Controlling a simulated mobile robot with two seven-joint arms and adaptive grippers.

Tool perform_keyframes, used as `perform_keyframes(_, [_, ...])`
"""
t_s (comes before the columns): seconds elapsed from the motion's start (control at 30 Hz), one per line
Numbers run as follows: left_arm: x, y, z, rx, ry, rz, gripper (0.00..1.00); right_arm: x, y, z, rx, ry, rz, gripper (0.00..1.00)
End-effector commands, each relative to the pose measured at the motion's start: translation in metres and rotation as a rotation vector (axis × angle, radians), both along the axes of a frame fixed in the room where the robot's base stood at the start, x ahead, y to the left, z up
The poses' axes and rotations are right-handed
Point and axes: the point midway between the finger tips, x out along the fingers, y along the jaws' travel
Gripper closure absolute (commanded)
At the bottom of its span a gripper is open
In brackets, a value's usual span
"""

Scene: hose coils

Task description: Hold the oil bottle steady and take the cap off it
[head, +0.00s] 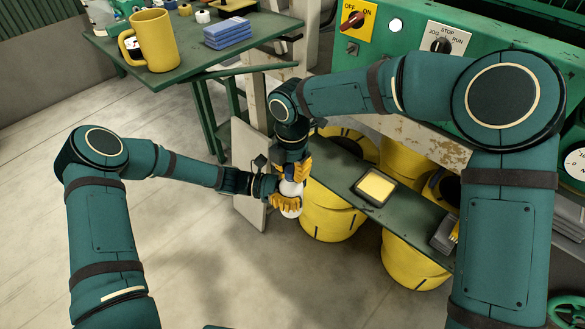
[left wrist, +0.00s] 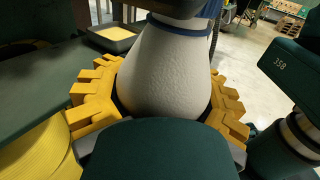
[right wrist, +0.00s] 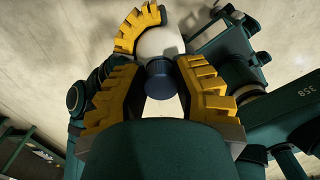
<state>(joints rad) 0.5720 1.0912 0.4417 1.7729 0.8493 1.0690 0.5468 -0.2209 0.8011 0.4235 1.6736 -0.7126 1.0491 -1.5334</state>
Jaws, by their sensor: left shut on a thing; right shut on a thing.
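The white oil bottle (head: 291,188) is small in the head view, between my two grippers, in front of the low green bench. My left gripper (head: 286,204) is shut around its body. In the left wrist view the wide white body (left wrist: 163,75) sits between the yellow fingers, with a blue band near the narrow top. My right gripper (head: 298,171) is at the bottle's top, above the left one. In the right wrist view its fingers close on the dark blue cap (right wrist: 162,85), with white bottle (right wrist: 160,42) beyond. Whether the cap is seated or loose cannot be told.
The low green bench (head: 335,165) is close by, with a yellow-filled tray (head: 376,186) on it and yellow coils (head: 330,212) beneath. A pale panel (head: 249,160) leans behind the grippers. A green table (head: 120,60) holds a yellow mug (head: 157,42). The floor at left is clear.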

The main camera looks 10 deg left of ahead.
Motion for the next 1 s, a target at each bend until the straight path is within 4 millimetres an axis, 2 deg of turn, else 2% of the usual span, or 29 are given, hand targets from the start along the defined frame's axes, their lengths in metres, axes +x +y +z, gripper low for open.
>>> perform_keyframes(0.2, [-0.002,-0.004,0.002,-0.005,-0.004,-0.01,1.0,0.001,0.003,0.001,0.007,-0.004,0.001,1.0])
perform_keyframes(0.23, [-0.002,-0.004,0.002,-0.005,-0.004,-0.01,1.0,0.001,0.003,0.001,0.007,-0.005,0.001,0.67])
perform_keyframes(0.3, [-0.002,-0.004,0.002,-0.005,-0.003,-0.01,1.0,0.0,0.003,0.001,0.007,-0.005,0.001,0.47])
perform_keyframes(0.67, [-0.001,-0.002,0.001,-0.002,-0.001,-0.004,1.0,0.0,0.002,0.003,0.005,-0.003,-0.002,0.47])
perform_keyframes(1.0, [-0.001,-0.001,0.001,-0.001,-0.001,-0.003,1.0,0.0,0.002,0.041,0.004,-0.004,-0.002,0.47])
